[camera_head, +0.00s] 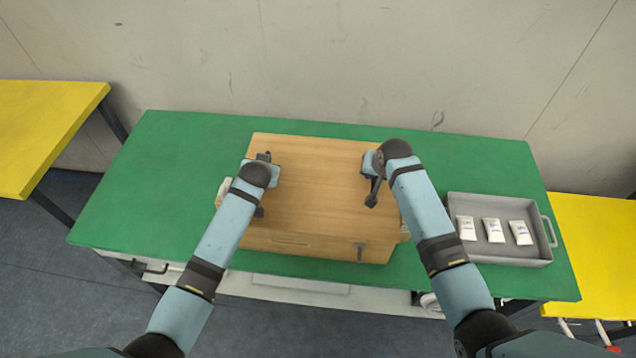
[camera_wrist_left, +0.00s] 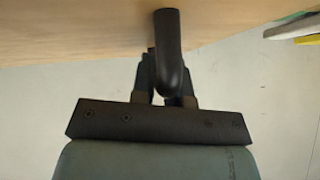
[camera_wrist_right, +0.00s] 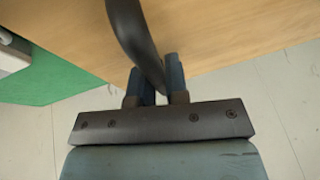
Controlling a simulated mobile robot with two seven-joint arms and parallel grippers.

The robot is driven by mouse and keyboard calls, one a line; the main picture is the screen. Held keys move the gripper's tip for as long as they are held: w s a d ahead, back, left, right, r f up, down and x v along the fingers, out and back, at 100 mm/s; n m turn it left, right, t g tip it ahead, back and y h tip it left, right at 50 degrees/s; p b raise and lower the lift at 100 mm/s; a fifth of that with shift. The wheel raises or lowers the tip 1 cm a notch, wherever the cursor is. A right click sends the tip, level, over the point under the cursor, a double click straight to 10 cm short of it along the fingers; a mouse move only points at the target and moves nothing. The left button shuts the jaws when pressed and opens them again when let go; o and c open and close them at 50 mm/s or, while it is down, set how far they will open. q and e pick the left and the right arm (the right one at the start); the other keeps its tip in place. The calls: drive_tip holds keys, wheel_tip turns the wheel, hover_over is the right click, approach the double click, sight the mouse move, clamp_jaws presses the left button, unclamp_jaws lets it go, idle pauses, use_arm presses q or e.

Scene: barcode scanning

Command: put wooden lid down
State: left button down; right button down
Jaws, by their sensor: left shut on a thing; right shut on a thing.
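The wooden lid (camera_head: 315,190) is a flat light-brown panel over the middle of the green table, atop what looks like a wooden box (camera_head: 310,245). A dark handle stands near each side of the lid. My left gripper (camera_head: 262,160) is shut on the lid's left handle (camera_wrist_left: 170,50), which shows large in the left wrist view. My right gripper (camera_head: 375,175) is shut on the right handle (camera_wrist_right: 132,35). My grippers and arms partly hide both handles. I cannot tell whether the lid rests fully on the box.
A grey tray (camera_head: 548,255) with white packets (camera_head: 493,230) stands on the table's right. The green table (camera_head: 150,190) is clear at the left. Yellow tables (camera_head: 45,125) stand on both sides, and a wall (camera_head: 330,60) is behind.

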use_arm(q)
drive_tip(key=shift+f, duration=0.2)
use_arm(e)
drive_tip(key=shift+f, duration=0.2)
use_arm(q)
drive_tip(key=c, duration=1.1)
unclamp_jaws()
use_arm(e)
drive_tip(key=c, duration=1.1)
unclamp_jaws()
drive_tip(key=shift+r, duration=0.15)
use_arm(q)
drive_tip(key=v, duration=1.2)
use_arm(e)
drive_tip(key=v, duration=1.2)
drive_tip(key=shift+s, duration=0.1)
